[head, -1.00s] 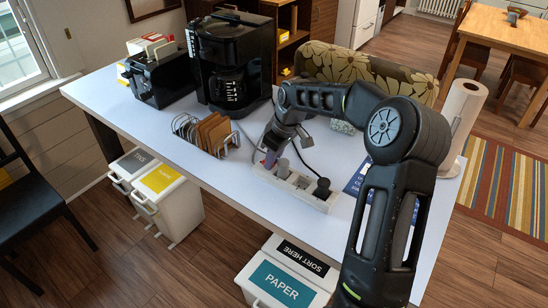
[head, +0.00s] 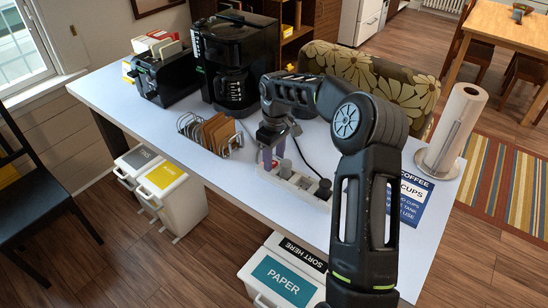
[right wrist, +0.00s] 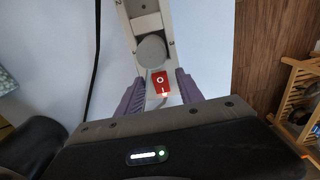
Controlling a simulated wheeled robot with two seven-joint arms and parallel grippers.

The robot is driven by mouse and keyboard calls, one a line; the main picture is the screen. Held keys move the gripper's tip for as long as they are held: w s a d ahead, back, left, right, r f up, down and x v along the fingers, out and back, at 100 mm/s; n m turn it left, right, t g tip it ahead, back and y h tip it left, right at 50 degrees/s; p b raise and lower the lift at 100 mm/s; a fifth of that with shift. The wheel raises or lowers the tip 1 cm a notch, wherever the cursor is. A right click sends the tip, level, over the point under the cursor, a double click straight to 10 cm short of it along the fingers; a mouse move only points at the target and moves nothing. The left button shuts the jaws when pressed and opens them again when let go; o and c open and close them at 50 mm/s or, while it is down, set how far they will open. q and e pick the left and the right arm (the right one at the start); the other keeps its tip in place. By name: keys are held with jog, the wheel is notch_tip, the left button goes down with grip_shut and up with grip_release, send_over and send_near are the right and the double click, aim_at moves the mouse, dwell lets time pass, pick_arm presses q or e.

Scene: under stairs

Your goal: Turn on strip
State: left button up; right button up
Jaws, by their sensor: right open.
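The white power strip (head: 296,187) lies on the table near its front edge. Dark and grey plugs sit in it, and a dark plug (head: 324,188) is at its right end. My right gripper (head: 267,158) is over the strip's left end, pointing down. In the right wrist view the strip (right wrist: 147,24) runs up from between the open purple fingers (right wrist: 161,90). Its red rocker switch (right wrist: 160,81), marked O and I, sits between the fingers, with a bright glow at the I end. The fingers hold nothing. Whether they touch the strip I cannot tell. My left gripper is out of view.
A metal rack with brown slices (head: 211,131) stands left of the strip. A coffee maker (head: 235,60) and toaster (head: 163,77) are behind it. A blue sign (head: 408,200) and paper towel roll (head: 455,125) are to the right. A dark cord runs behind the strip.

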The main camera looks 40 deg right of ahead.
aim_at(275, 163)
jog(key=shift+r, duration=0.65)
notch_tip(275, 163, up, 7)
jog(key=b, duration=0.1)
jog(key=shift+f+b, duration=0.2)
jog(key=shift+b, duration=0.15)
jog(key=shift+s, duration=0.1)
